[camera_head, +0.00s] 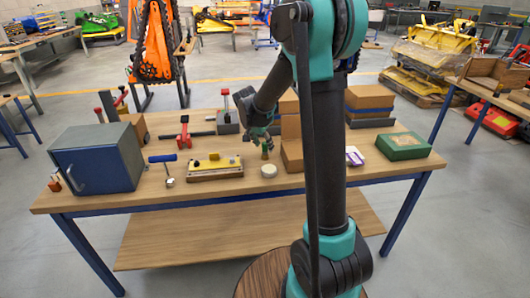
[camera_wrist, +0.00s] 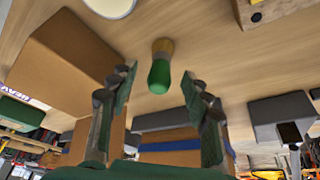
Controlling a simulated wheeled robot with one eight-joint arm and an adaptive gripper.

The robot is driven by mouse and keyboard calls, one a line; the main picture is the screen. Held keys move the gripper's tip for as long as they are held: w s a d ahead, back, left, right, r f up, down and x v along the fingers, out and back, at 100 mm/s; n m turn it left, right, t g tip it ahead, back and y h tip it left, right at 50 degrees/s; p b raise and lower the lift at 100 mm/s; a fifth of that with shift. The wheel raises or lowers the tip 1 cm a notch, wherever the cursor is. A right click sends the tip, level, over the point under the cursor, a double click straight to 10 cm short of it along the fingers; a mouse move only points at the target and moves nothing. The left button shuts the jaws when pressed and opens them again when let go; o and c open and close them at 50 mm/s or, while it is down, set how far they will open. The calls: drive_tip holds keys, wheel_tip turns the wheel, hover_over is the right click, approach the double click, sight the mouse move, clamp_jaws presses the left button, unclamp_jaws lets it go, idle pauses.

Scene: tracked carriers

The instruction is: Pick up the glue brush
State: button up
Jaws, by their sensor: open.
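The glue brush, short with a green end and a tan end, shows in the wrist view (camera_wrist: 160,68) above the wooden tabletop. In the head view its tan part (camera_head: 265,154) shows just under my gripper (camera_head: 263,143). In the wrist view my gripper (camera_wrist: 158,80) has its two fingers spread apart, with the brush in the gap between their tips and clear space on both sides. Neither finger appears to touch it. The depth between the fingertips and the brush is hard to tell.
A round white-topped tin (camera_head: 268,171) is close by. Stacked cardboard boxes (camera_head: 291,128) stand right beside my gripper. A green box (camera_head: 404,146) lies at the right.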

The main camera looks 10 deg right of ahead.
sight(265, 153)
drive_tip(key=shift+x, duration=1.85)
drive_tip(key=shift+c, duration=0.5)
clamp_jaws()
